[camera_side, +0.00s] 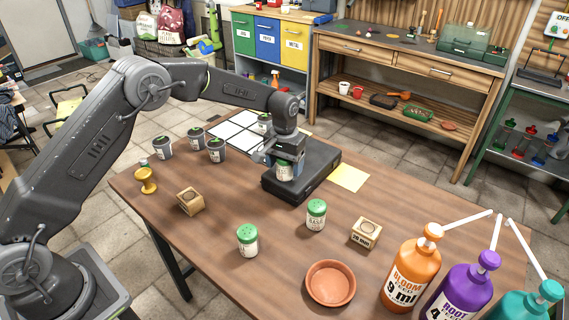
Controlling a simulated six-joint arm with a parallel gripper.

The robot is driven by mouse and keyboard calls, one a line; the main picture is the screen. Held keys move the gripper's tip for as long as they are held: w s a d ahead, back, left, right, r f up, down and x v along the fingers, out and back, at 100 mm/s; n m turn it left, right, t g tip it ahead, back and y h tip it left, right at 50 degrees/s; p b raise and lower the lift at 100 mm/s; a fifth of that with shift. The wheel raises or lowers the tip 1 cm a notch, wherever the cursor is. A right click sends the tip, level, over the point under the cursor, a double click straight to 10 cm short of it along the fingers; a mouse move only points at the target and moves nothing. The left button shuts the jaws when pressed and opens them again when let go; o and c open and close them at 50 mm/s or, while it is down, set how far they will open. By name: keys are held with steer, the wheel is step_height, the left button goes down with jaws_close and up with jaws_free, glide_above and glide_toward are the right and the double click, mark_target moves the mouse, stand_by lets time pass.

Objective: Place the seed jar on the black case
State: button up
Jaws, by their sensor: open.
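The black case (317,172) lies flat on the wooden table, behind its middle. A seed jar with a pale label (284,173) stands upright, apparently on the case's left part. My gripper (286,165) points down over the case with its jaws open around this jar. The jaws hide the jar's top, and whether they touch it I cannot tell. Two more seed jars with green lids stand upright on the table in front of the case, one at the left (247,241) and one at the right (316,215).
A terracotta saucer (331,284) and orange (409,272), purple (459,291) and teal (524,304) pump bottles stand at the front right.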

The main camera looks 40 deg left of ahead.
step_height(320, 180, up, 12)
steer(key=shift+f, duration=0.1)
steer(key=s+a+r+m+t, duration=0.1)
steer(key=s+r+t, duration=0.2)
steer(key=s+r, duration=1.2)
steer(key=s+f+t, duration=0.1)
steer(key=s+f, duration=0.1)
steer(key=s, duration=0.8)
steer(key=s+a+f+m+t, duration=0.1)
steer(key=s+f, duration=0.2)
steer(key=s, duration=0.7)
steer(key=shift+s+t, duration=0.25)
steer(key=shift+t, duration=0.05)
